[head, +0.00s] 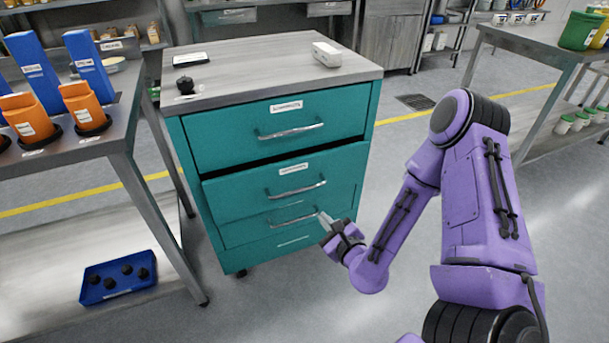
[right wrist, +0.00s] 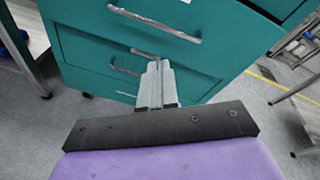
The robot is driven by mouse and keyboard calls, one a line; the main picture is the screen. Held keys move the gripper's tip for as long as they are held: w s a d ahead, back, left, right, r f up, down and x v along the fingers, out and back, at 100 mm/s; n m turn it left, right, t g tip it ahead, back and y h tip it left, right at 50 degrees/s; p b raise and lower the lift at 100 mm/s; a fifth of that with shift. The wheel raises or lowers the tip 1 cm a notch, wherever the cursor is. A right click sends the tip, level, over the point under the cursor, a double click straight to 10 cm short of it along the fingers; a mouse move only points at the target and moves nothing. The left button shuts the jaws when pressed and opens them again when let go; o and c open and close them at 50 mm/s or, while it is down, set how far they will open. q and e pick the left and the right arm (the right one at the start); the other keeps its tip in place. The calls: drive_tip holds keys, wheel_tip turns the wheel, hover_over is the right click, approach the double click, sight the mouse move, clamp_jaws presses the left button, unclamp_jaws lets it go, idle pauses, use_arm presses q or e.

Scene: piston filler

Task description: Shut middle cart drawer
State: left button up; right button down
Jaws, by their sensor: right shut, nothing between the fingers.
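The teal drawer cart (head: 186,150) stands in the middle of the head view. Its middle drawer (head: 235,195) sticks out past the front, with a dark gap above it and a bar handle (head: 297,190) on its face. The drawer also shows at the top of the right wrist view (right wrist: 90,20), with its handle (right wrist: 155,23). My right gripper (head: 322,217) is shut and empty, near the lower right of the drawer. In the right wrist view its fingers (right wrist: 155,70) point at the lower front; contact cannot be told. My left gripper is out of view.
The top drawer (head: 225,140) looks flush. The cart top (head: 250,75) bears a white box (head: 327,54), a black knob-like part (head: 185,85) and a tablet-like item (head: 190,60). A bench (head: 110,140) stands close at left. Floor is clear to the right of the cart.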

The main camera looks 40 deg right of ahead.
sight(304, 163)
drive_tip(key=w+d+r+m, duration=0.1)
drive_tip(key=w+m, duration=0.1)
drive_tip(key=w, duration=0.3)
drive_tip(key=w+d+r+m+t+b, duration=0.1)
drive_tip(key=w+d+r+m, duration=0.1)
drive_tip(key=w, duration=0.3)
drive_tip(key=w+d+r+m+t+h, duration=0.1)
drive_tip(key=w+d+m, duration=0.1)
drive_tip(key=w, duration=0.3)
drive_tip(key=shift+r+m, duration=0.3)
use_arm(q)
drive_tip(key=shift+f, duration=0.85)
